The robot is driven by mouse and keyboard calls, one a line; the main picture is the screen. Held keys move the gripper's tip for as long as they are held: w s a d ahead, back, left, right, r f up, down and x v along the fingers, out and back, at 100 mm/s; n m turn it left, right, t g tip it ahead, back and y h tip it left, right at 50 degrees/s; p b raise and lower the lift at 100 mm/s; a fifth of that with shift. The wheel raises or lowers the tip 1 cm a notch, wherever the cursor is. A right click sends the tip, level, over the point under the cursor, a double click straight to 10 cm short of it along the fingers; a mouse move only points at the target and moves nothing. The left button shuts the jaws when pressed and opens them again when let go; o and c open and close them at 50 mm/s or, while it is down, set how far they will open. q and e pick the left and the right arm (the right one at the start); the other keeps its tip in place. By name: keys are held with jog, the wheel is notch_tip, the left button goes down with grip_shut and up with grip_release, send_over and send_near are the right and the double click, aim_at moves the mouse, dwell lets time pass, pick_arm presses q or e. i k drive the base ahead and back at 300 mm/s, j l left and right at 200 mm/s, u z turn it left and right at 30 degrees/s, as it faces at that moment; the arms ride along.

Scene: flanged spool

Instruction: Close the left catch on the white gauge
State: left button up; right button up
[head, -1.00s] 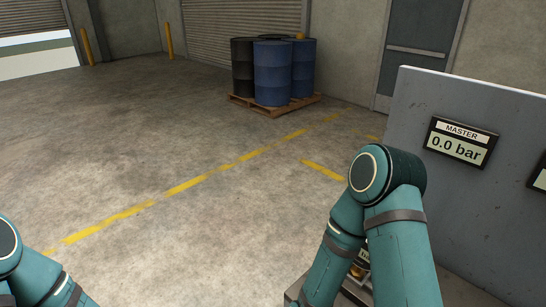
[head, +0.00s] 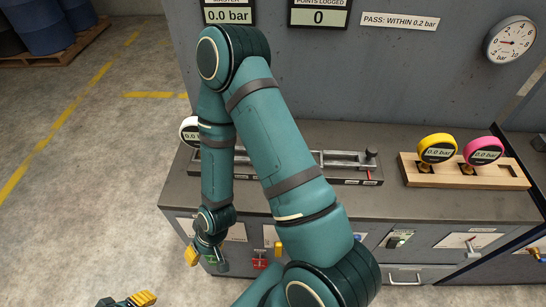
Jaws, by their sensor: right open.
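The white gauge (head: 189,131) is at the left end of the bench top, partly hidden behind my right arm. Its display reads 0.0 in part. Its left catch cannot be made out. My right gripper (head: 207,259) hangs in front of the bench's front panel, below and apart from the gauge. It is open and appears empty, with a yellow fingertip at its left. My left gripper (head: 128,300) shows only in part at the bottom edge, low over the floor, with a yellow tip. Its opening is unclear.
A metal rail fixture (head: 340,160) lies along the bench top, partly behind my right arm. A wooden rack (head: 420,178) at right holds a yellow gauge (head: 436,148) and a pink gauge (head: 483,151). A dial (head: 511,41) hangs on the grey panel.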

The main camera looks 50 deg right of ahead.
aim_at(240, 150)
jog(key=k+z, duration=0.1)
jog(key=z, duration=1.1)
jog(key=k+l+u, duration=0.1)
jog(key=l+u, duration=0.2)
